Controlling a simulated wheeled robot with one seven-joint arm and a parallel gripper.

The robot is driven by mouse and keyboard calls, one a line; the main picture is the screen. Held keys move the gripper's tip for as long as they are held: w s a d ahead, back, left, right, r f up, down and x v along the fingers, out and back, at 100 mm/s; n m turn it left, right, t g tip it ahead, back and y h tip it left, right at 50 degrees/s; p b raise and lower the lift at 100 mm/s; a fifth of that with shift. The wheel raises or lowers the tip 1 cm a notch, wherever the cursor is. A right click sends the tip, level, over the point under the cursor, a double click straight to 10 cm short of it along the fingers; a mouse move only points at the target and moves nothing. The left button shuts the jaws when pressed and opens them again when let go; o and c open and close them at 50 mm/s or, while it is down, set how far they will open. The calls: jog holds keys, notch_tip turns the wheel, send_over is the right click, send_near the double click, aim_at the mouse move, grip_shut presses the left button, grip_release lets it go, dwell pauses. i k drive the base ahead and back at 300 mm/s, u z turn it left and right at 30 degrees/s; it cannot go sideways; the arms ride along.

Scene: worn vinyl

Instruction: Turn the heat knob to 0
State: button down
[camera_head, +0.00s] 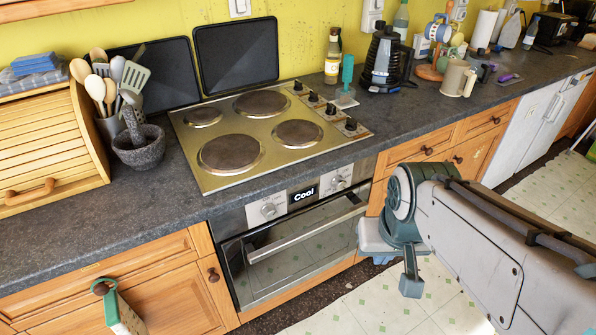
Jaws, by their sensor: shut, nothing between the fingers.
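My gripper (411,283) is shut and empty. It hangs to the right of the oven, in front of the wooden cabinets, apart from every knob. My arm hides part of the gripper.
The oven handle (308,232) runs below the panel. A stone mortar (140,150) and utensils stand left of the cooktop. A black coffee maker (385,60) and a beige mug (457,79) stand to the right. The tiled floor (375,303) before the oven looks clear.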

aim_at(338, 181)
jog(key=u, duration=0.9)
jog(key=i, duration=0.5)
jog(key=z, duration=2.2)
